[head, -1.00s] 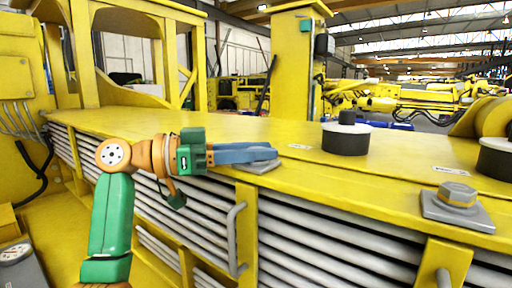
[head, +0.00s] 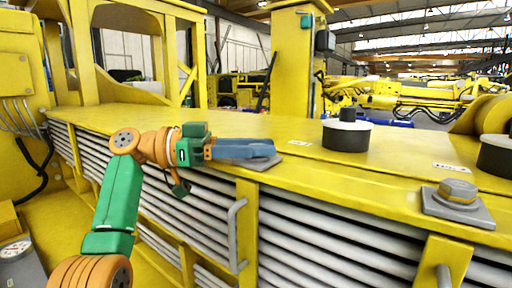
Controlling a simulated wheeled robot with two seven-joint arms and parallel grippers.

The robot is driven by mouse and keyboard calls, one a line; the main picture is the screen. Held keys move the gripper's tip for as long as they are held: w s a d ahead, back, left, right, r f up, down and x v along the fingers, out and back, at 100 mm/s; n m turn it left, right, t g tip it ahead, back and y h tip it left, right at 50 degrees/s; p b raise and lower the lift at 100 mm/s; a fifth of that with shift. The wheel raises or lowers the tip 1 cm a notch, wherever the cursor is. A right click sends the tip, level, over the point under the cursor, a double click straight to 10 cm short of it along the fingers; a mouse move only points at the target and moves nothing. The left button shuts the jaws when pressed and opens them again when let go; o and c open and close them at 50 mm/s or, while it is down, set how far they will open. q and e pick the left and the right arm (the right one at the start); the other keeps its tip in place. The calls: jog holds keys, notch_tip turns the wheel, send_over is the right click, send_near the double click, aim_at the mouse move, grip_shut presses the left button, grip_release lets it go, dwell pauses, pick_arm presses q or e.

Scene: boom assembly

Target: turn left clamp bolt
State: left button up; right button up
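The left clamp bolt sits under my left gripper's fingers, which hide its head; only its grey base plate (head: 263,163) shows on the near edge of the yellow deck. My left gripper (head: 262,149) reaches over this plate from the left, its blue-grey fingers level and pointing right. From this side view I cannot tell whether the fingers are shut on the bolt. A second clamp bolt (head: 457,191), with a hex head on a grey square plate, stands free on the right of the deck edge. My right gripper is not in view.
A black and white round mount (head: 346,133) stands on the yellow deck (head: 200,122), with another dark one (head: 496,155) at the right edge. A grey handle (head: 236,236) sticks out from the slatted front below. The deck middle is clear.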

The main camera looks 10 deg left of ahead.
pick_arm(q)
jog(key=o, duration=0.4)
jog(key=v, duration=0.7)
jog(key=shift+d, duration=0.1)
